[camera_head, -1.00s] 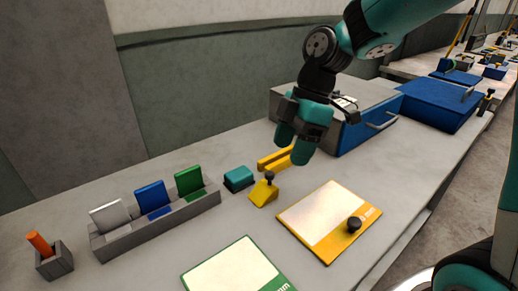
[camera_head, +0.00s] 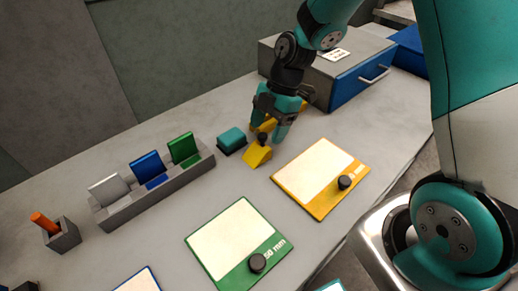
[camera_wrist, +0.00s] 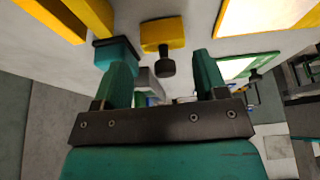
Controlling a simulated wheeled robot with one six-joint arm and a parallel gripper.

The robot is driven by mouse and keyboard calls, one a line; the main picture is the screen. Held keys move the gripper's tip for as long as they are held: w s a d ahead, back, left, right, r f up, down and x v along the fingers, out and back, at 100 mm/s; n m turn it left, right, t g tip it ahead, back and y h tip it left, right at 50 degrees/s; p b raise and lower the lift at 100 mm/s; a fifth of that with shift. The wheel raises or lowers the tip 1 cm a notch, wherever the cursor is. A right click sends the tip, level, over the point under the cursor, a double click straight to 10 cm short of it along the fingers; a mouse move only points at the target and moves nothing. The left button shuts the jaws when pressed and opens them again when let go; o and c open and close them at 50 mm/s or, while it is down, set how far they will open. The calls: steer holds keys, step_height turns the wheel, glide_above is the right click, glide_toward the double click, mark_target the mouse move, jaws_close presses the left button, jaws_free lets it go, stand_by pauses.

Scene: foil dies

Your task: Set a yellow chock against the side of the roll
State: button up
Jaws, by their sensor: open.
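A yellow chock (camera_head: 256,156) with a black knob on top sits on the grey bench. It also shows in the wrist view (camera_wrist: 162,32), with its knob (camera_wrist: 167,66) in line with the gap between my fingers. My gripper (camera_head: 269,130) points down just behind the chock in the head view, close to the knob. It is open, and in the wrist view nothing is held between its fingers (camera_wrist: 162,66). I cannot make out a roll in these frames.
A teal block (camera_head: 231,139) stands close left of the chock. Yellow bars (camera_wrist: 60,18) lie behind my gripper. A yellow-edged board (camera_head: 318,177) and a green-edged board (camera_head: 236,240) lie in front. A rack (camera_head: 155,199) stands left, a blue-fronted box (camera_head: 358,77) behind.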

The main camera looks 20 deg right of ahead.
mark_target(262, 146)
steer(key=x, duration=0.2)
steer(key=p+x, duration=0.1)
steer(key=x, duration=0.2)
steer(key=shift+s+a+f, duration=0.15)
steer(key=shift+s, duration=0.1)
steer(key=c, duration=0.8)
